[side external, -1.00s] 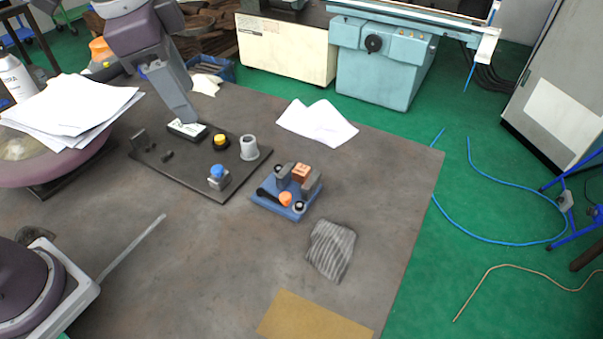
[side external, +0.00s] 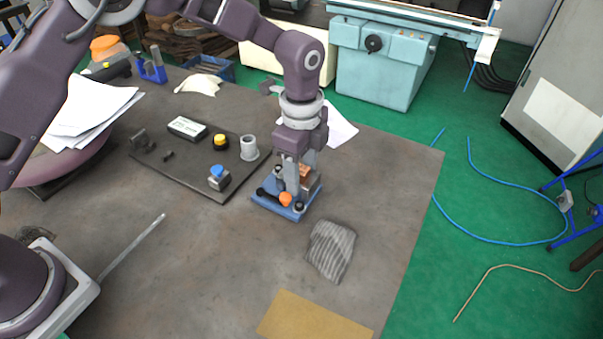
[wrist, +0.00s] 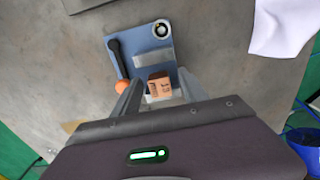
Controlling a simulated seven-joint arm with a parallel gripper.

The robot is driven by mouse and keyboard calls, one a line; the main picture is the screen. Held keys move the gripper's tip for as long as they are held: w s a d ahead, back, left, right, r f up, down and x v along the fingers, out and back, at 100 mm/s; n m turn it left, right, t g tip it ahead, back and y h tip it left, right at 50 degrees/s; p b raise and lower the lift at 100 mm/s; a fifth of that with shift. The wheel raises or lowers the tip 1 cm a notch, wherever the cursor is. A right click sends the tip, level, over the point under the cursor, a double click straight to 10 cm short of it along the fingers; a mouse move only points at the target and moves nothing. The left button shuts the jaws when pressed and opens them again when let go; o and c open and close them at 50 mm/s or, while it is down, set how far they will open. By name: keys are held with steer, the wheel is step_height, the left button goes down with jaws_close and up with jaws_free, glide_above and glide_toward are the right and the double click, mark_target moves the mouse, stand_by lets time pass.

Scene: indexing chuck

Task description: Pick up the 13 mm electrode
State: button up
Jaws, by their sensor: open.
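A copper-coloured block, the only electrode-like piece I see, sits in the blue fixture (side external: 270,206). This block (wrist: 159,87) has dark markings too small to read. In the side view the block (side external: 305,173) is partly hidden by my gripper. My gripper (side external: 291,190) points down over the fixture, low among its parts. In the wrist view my gripper (wrist: 158,88) is open, with one finger on each side of the block. I cannot tell whether either finger touches it.
The fixture carries an orange knob (side external: 285,199), a black handle (wrist: 115,58) and a ringed round part (wrist: 160,30). A dark plate (side external: 190,178) with several small parts lies to the left. A striped grey cloth (side external: 331,250) lies in front right.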

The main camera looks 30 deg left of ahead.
jaws_close()
steer(key=shift+r, duration=0.1)
